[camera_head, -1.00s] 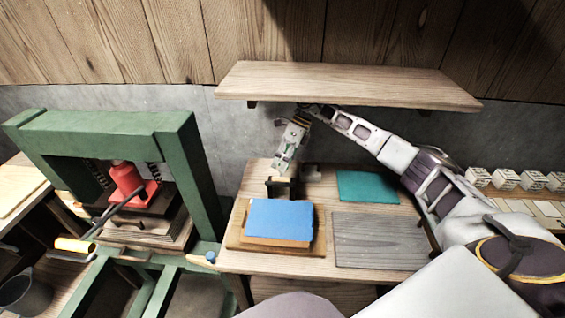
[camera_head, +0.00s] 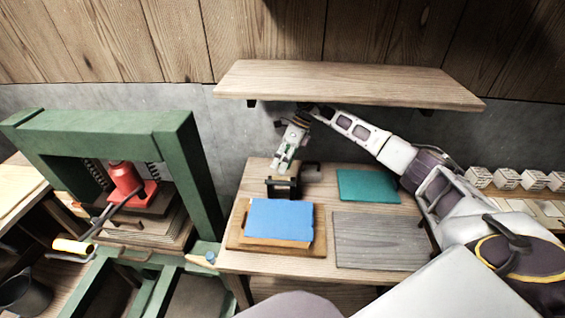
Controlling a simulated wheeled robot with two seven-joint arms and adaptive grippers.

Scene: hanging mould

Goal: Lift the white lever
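My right gripper (camera_head: 283,187) hangs from the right arm, which reaches in under the shelf. It is behind the far edge of the blue sheet (camera_head: 280,219), over the back of the table. A dark bent part (camera_head: 311,167) shows just right of the gripper. My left gripper is not in view.
A wooden shelf (camera_head: 345,84) is above the arm. The table holds a teal sheet (camera_head: 366,185) and a grey board (camera_head: 380,241).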

